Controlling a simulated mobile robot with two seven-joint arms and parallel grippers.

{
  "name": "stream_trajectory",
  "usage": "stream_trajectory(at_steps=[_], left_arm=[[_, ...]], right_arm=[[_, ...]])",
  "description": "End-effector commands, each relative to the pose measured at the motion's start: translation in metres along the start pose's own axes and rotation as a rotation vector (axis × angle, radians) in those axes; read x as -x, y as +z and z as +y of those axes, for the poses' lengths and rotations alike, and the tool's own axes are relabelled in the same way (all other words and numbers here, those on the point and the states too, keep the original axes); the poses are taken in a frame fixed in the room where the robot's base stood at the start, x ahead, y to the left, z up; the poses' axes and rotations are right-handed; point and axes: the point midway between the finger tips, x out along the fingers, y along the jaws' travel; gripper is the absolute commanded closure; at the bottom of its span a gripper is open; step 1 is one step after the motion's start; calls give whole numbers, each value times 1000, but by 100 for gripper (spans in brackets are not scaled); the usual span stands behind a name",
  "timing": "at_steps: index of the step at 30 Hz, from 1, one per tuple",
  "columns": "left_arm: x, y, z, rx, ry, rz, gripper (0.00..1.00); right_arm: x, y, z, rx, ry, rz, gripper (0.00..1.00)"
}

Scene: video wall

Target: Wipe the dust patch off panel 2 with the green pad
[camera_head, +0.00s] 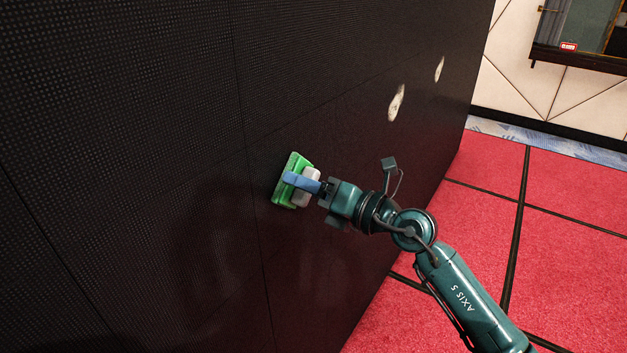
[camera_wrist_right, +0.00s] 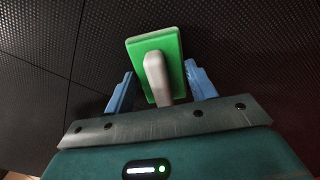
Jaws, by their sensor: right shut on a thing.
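The green pad (camera_head: 291,180) has a pale grey handle (camera_head: 311,187). My right gripper (camera_head: 299,182) is shut on the pad's handle, and the pad's flat face is toward the dark wall. I cannot tell whether the pad touches the wall. In the right wrist view the green pad (camera_wrist_right: 155,58) and its handle (camera_wrist_right: 158,78) show between the blue fingers of my right gripper (camera_wrist_right: 160,88). Two pale dust patches are on the wall to the right of the pad, a nearer one (camera_head: 396,103) and a farther one (camera_head: 439,69). No panel numbers are readable. My left gripper is not in view.
The dark video wall (camera_head: 330,60) fills the left and middle, with thin seams between panels. Red carpet tiles (camera_head: 570,200) lie to the right of it. A pale wall with a dark framed window (camera_head: 590,35) and a small red sign (camera_head: 568,46) stands at the back right.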

Motion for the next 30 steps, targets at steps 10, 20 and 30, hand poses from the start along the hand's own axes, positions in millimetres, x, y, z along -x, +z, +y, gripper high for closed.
stream_trajectory(at_steps=[10, 20, 30], left_arm=[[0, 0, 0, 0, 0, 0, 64], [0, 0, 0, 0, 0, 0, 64], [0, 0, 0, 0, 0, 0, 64]], right_arm=[[0, -19, 20, -2, 5, 3, 62], [1, -29, 30, 0, 3, 0, 62], [9, -29, 28, -1, 0, 0, 62]])
